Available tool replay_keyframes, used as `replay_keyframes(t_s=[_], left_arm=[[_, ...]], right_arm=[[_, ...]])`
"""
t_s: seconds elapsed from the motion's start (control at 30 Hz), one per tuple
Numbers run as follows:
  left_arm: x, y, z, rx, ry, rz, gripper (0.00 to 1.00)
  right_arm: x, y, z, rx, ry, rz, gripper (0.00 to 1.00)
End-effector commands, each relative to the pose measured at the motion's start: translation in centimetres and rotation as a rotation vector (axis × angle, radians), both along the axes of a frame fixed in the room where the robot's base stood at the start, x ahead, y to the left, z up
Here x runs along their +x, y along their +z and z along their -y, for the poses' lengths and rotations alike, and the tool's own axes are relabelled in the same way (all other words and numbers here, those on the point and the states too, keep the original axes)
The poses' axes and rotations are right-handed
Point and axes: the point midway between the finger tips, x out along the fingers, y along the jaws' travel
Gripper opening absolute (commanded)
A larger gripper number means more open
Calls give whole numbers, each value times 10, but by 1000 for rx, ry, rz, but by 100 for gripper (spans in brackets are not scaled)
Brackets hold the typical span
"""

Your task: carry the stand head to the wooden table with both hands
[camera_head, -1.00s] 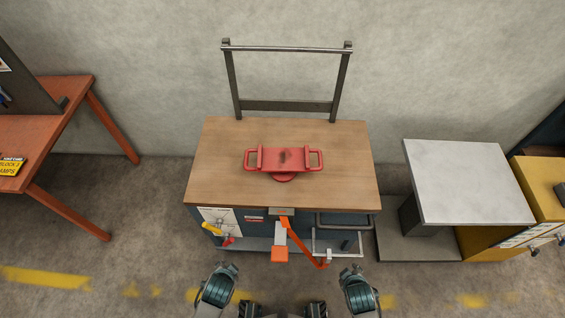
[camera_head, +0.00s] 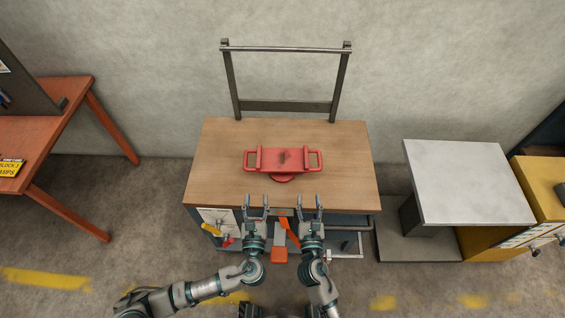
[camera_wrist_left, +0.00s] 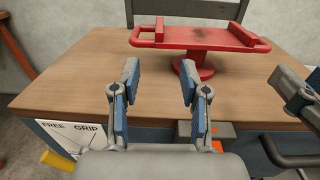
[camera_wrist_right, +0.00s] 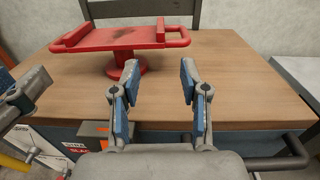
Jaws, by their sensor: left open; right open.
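The red stand head (camera_head: 284,159) stands upright on the wooden table (camera_head: 220,142), near its middle. It has a flat top with a loop handle at each end and a round foot; it also shows in the left wrist view (camera_wrist_left: 203,38) and the right wrist view (camera_wrist_right: 120,40). My left gripper (camera_head: 256,200) is open and empty at the table's front edge, short of the stand head. My right gripper (camera_head: 305,200) is open and empty beside it, also at the front edge. Neither gripper touches the stand head.
A dark upright frame (camera_head: 287,106) rises behind the table. A grey-topped stand (camera_head: 468,180) is at the right, with a yellow cabinet (camera_head: 540,190) beyond it. An orange bench (camera_head: 60,110) is at the left. The tabletop around the stand head is clear.

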Motion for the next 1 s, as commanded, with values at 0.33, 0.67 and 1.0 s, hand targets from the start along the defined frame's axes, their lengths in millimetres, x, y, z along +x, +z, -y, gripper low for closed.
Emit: replay_keyframes(t_s=[0.33, 0.67, 1.0], left_arm=[[21, 0, -1, -4, 2, 0, 45], [85, 1, -1, -4, 3, 0, 45], [148, 1, -1, -6, 3, -1, 45]], right_arm=[[21, 0, 0, 3, -2, 0, 45], [85, 0, 0, 5, -4, -1, 45], [148, 1, 0, 6, -3, -2, 45]])
